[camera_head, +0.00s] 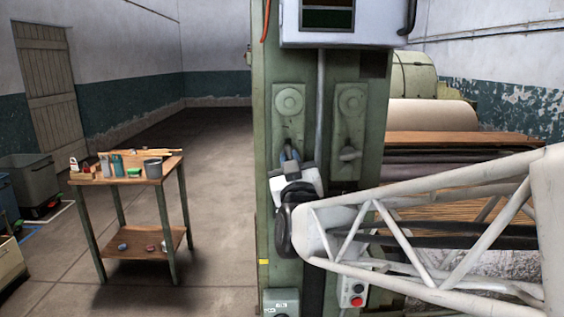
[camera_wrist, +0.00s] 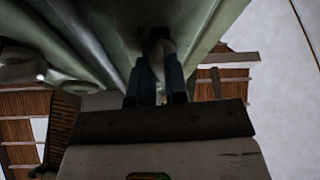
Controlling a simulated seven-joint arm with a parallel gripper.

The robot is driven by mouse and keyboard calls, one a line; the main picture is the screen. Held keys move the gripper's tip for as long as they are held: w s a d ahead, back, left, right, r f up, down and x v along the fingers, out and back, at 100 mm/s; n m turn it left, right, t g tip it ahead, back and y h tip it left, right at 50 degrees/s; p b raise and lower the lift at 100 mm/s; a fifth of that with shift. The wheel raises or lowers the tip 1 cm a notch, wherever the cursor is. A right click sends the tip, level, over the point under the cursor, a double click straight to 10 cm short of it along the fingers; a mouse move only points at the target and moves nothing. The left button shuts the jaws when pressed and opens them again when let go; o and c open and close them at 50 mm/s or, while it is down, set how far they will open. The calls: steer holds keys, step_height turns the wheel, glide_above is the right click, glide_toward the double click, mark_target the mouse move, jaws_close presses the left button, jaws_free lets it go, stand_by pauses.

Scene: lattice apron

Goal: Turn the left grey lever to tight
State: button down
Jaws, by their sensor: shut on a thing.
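The left grey lever sits on the left green plate (camera_head: 289,118) of the machine's post, below a round boss. In the head view my gripper (camera_head: 290,156) covers nearly all of this lever. In the wrist view the left lever (camera_wrist: 159,42) shows as a pale grey end between the two blue fingers of my gripper (camera_wrist: 157,74). The fingers are shut on it. No tight mark is readable in either view.
A grey box (camera_head: 345,24) hangs above the plates. A vertical pipe (camera_head: 320,95) runs between them. A button box (camera_head: 353,290) is lower right. Rollers (camera_head: 432,113) lie behind my arm. A small table (camera_head: 126,172) with cups and tools stands left; the floor between is clear.

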steer(key=shift+a+m+h, duration=0.1)
steer(key=shift+m+h, duration=1.1)
steer(key=shift+m, duration=0.8)
steer(key=c, duration=1.1)
jaws_free()
steer(key=shift+c, duration=0.2)
steer(key=shift+s, duration=0.1)
steer(key=v, duration=0.7)
steer(key=shift+s+f, duration=0.25)
steer(key=shift+s, duration=0.05)
